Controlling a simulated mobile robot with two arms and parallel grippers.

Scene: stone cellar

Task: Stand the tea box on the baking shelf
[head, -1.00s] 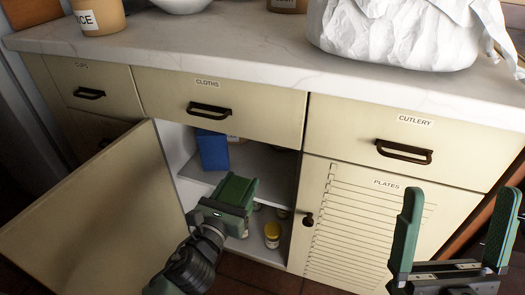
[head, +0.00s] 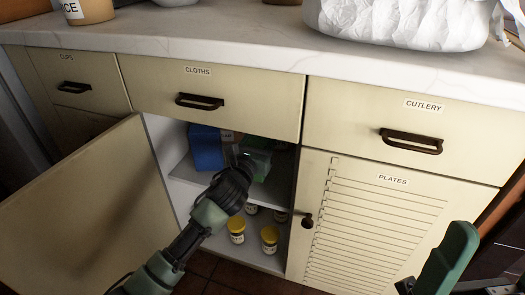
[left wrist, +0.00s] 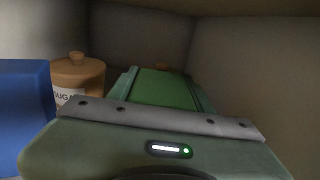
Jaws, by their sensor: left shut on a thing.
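My left gripper (head: 250,168) reaches into the open cabinet at the upper shelf (head: 186,180). It is shut on a green box (head: 262,158), apparently the tea box; no label is readable. In the left wrist view the green box (left wrist: 165,90) lies between the fingers. I cannot tell whether its underside touches the shelf; my wrist hides the lower part. A blue box (head: 207,147) and a brown sugar jar (left wrist: 78,78) stand left of it. My right gripper (head: 450,257) is at the lower right, open and empty, partly out of frame.
The cabinet door (head: 80,215) stands open at left. Yellow-lidded jars (head: 269,240) stand on the lower shelf. The louvred plates door (head: 365,230) is shut at right. The worktop (head: 240,50) overhangs the shut cloths drawer (head: 215,95).

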